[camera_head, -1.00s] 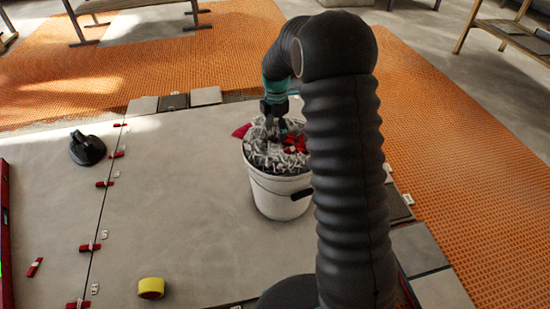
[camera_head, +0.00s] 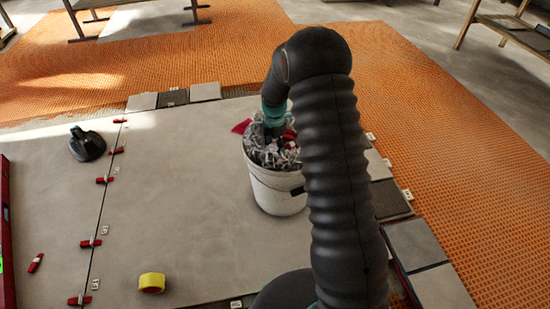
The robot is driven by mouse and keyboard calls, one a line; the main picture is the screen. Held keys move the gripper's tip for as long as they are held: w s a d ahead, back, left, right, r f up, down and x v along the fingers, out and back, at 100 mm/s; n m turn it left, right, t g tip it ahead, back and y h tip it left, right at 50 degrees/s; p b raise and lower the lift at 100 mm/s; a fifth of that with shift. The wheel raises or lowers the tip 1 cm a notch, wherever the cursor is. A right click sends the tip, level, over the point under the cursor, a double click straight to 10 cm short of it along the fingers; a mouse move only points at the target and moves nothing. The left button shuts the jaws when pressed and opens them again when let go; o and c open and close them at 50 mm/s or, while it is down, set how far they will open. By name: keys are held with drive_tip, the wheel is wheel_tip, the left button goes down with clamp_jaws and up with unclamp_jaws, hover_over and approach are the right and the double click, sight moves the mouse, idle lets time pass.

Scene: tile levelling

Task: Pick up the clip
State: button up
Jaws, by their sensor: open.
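A white bucket (camera_head: 272,192) stands on the grey tile floor, filled with a heap of light grey clips (camera_head: 262,154). Some red pieces show among them, and one red piece (camera_head: 242,126) sticks out at the bucket's back left rim. My gripper (camera_head: 276,132) is down at the heap in the bucket, open. Its fingertips are small and dark here, and my arm hides part of the bucket's right side. I cannot tell whether a clip lies between the fingers.
Red wedges and white clips line the joint at left; a loose red wedge (camera_head: 36,263) lies nearby. A black suction cup (camera_head: 87,144), a yellow tape roll (camera_head: 152,283) and a red level (camera_head: 6,230) are on the tiles.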

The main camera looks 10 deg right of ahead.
sight(274, 155)
wheel_tip(274, 155, down, 4)
drive_tip(key=shift+a, duration=0.15)
drive_tip(key=c, duration=0.9)
drive_tip(key=shift+o, duration=0.2)
drive_tip(key=shift+r, duration=0.1)
